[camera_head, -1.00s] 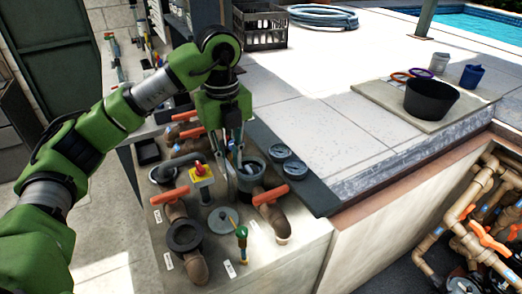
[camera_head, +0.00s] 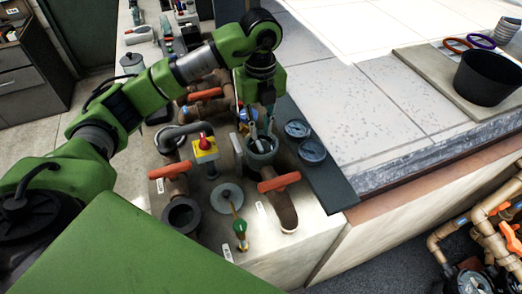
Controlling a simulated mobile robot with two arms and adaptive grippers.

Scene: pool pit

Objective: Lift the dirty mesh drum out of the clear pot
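The pot (camera_head: 262,158) is a round grey cup with a thick rim, standing upright among pipes on the pit's equipment top. My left gripper (camera_head: 262,137) hangs over it, pointing down, with its fingertips at or just inside the mouth. Two slim finger parts show with a small gap, but whether they hold anything is unclear. A pale grey shape shows in the mouth by the fingertips; I cannot tell whether it is the mesh drum or a finger. My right gripper is out of view.
Orange-handled valves (camera_head: 279,182), a red knob on a yellow block (camera_head: 205,145) and a green-topped stem (camera_head: 240,229) crowd around the pot. Two round gauges (camera_head: 312,150) lie on the dark edge strip to the right. A black tub (camera_head: 488,78) stands on a board further right.

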